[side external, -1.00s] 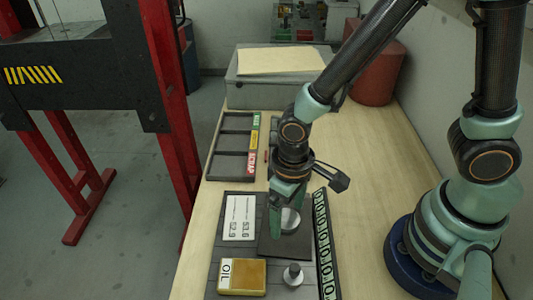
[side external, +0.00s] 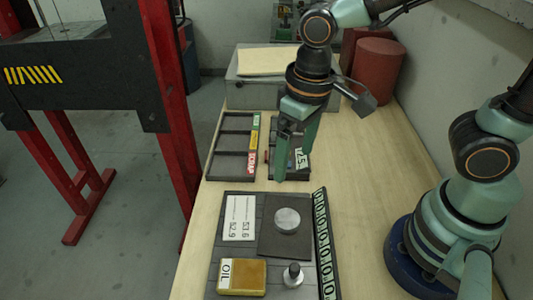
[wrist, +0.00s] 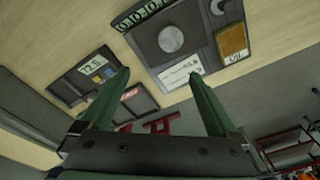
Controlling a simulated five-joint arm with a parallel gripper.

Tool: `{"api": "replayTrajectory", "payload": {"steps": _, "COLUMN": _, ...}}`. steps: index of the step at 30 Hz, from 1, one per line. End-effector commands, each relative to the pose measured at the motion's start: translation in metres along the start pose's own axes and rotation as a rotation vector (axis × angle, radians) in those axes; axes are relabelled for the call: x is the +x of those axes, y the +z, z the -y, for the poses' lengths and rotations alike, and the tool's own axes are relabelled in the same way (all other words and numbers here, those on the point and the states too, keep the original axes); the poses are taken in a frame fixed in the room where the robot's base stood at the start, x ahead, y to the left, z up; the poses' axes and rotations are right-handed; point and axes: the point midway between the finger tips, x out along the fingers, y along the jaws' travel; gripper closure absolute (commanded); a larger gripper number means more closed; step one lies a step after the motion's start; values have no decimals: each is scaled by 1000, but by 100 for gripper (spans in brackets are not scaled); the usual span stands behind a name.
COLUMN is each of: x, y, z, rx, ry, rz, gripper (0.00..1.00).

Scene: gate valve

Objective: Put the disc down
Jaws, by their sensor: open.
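A silver round disc (side external: 288,220) lies flat on a dark square pad (side external: 270,246) on the grey board. It also shows in the wrist view (wrist: 171,39) on the same pad. The gripper does not touch the disc.
A three-compartment tray (side external: 211,150) with coloured labels stands left of the small labelled tray (side external: 274,172). The grey board (side external: 212,250) also holds a white card (side external: 239,218), an OIL box (side external: 246,277) and a small knobbed weight (side external: 293,275). A number strip (side external: 325,245) runs along its right edge.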

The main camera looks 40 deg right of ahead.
Motion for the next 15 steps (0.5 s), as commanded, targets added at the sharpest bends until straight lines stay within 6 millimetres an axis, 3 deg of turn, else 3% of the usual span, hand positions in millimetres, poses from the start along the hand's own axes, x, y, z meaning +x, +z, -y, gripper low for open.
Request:
{"api": "replayTrajectory", "payload": {"steps": 4, "x": -32, "y": -13, "z": -50, "rx": 74, "ry": -11, "rz": -157, "gripper": 5}}
{"api": "replayTrajectory", "payload": {"steps": 9, "x": -62, "y": -13, "z": -102, "rx": 135, "ry": 23, "rz": -315, "gripper": 5}}
{"api": "replayTrajectory", "payload": {"steps": 15, "x": -79, "y": -8, "z": -132, "rx": 165, "ry": 67, "rz": -410, "gripper": 5}}
